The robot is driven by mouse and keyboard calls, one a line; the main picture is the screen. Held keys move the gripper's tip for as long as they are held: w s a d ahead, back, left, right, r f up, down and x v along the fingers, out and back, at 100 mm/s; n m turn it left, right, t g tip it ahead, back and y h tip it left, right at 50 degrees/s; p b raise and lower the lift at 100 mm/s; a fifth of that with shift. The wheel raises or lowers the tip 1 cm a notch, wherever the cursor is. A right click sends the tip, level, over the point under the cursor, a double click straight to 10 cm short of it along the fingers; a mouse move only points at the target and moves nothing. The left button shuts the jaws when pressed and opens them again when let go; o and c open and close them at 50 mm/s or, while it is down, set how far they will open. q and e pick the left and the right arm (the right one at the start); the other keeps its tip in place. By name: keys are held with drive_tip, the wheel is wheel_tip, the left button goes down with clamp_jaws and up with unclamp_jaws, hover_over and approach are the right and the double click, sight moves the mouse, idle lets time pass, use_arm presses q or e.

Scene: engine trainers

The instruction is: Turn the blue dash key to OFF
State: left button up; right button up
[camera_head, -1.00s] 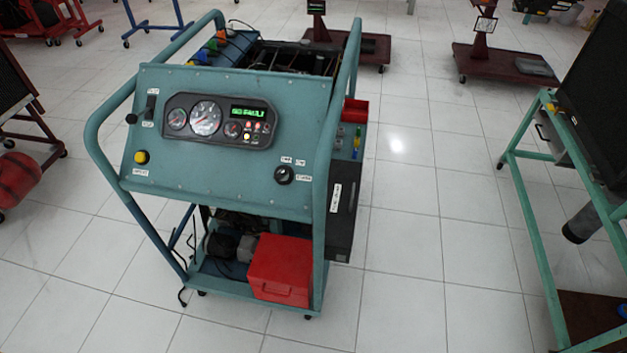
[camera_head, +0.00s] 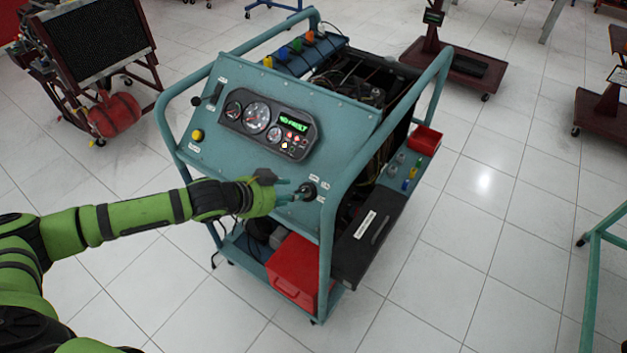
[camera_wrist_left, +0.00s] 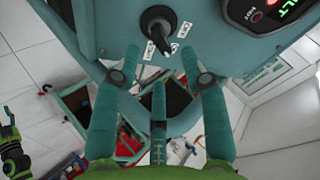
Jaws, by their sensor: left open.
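The dash key (camera_head: 308,191) is a black rotary switch at the lower right of the teal-blue dash panel, with small white labels around it. It also shows near the top of the left wrist view (camera_wrist_left: 158,24). I cannot tell which label it points to. My left gripper (camera_head: 285,192) is open just left of the key in the head view. In the left wrist view its teal fingers (camera_wrist_left: 160,72) are spread, empty, and apart from the key, which lies beyond the tips. My right gripper (camera_wrist_left: 12,140) seems to show small at that view's left edge, its state unclear.
The panel also carries gauges (camera_head: 257,117), a lit green display (camera_head: 293,123), a yellow button (camera_head: 197,135) and a black lever (camera_head: 205,97). A tubular frame (camera_head: 340,195) runs close right of the key. A red box (camera_head: 298,272) sits below.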

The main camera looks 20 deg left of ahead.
sight(301, 191)
use_arm(q)
drive_tip(key=p+x, duration=0.1)
drive_tip(key=x, duration=0.4)
drive_tip(key=shift+w+d+f, duration=0.1)
drive_tip(key=shift+d+f, duration=0.1)
drive_tip(key=shift+w+d+f, duration=0.1)
drive_tip(key=shift+w+f, duration=0.2)
drive_tip(key=c, duration=0.9)
use_arm(e)
drive_tip(key=shift+s+d+r, duration=0.15)
drive_tip(key=shift+s+r, duration=0.55)
drive_tip(key=shift+s, duration=0.1)
